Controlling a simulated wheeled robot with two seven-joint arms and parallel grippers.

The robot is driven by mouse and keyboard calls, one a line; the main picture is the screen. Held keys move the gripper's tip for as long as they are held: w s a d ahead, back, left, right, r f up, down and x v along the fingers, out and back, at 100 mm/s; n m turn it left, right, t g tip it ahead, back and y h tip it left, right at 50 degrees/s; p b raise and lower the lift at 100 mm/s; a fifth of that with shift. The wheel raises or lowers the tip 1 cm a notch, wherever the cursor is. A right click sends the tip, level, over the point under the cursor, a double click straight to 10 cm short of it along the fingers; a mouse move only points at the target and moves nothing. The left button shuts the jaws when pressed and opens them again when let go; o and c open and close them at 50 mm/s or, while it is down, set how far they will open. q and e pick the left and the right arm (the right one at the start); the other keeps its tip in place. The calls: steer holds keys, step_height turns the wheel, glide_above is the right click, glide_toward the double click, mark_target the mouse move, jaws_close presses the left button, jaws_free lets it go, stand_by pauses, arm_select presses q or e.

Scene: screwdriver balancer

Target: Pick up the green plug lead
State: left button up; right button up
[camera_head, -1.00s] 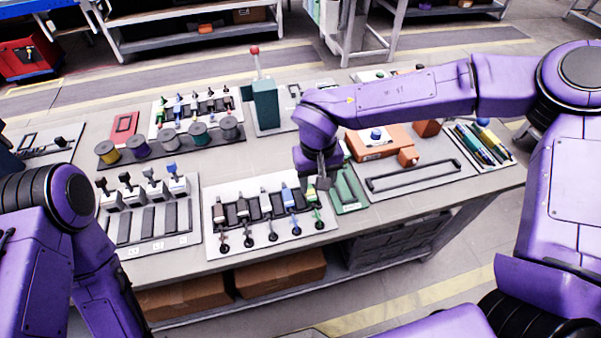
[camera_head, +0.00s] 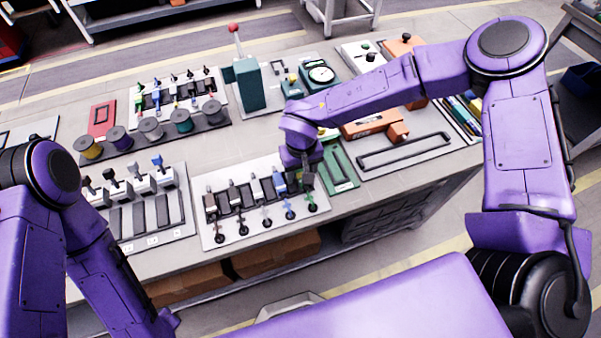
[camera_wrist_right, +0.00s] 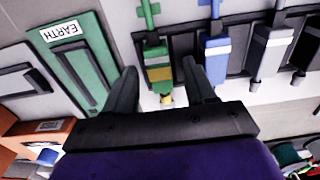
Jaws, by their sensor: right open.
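The green plug lead (camera_wrist_right: 158,68), with a yellow-striped body, lies at the end of a row of leads in a dark holder on a white board. In the right wrist view it sits between the two dark fingers of my right gripper (camera_wrist_right: 162,88), with gaps on both sides. In the head view my right gripper (camera_head: 308,181) points down at the right end of that board (camera_head: 212,240) and largely hides the green lead. The fingers are open and hold nothing. My left arm comes in from the left, but its gripper does not show.
A blue lead (camera_wrist_right: 216,58) is close beside one finger in the wrist view. The green EARTH plate (camera_wrist_right: 84,62) lies on the other side. Wire spools (camera_head: 150,128), a green press (camera_head: 246,85) and an orange tool (camera_head: 370,122) stand further back on the bench.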

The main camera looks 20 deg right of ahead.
jaws_close()
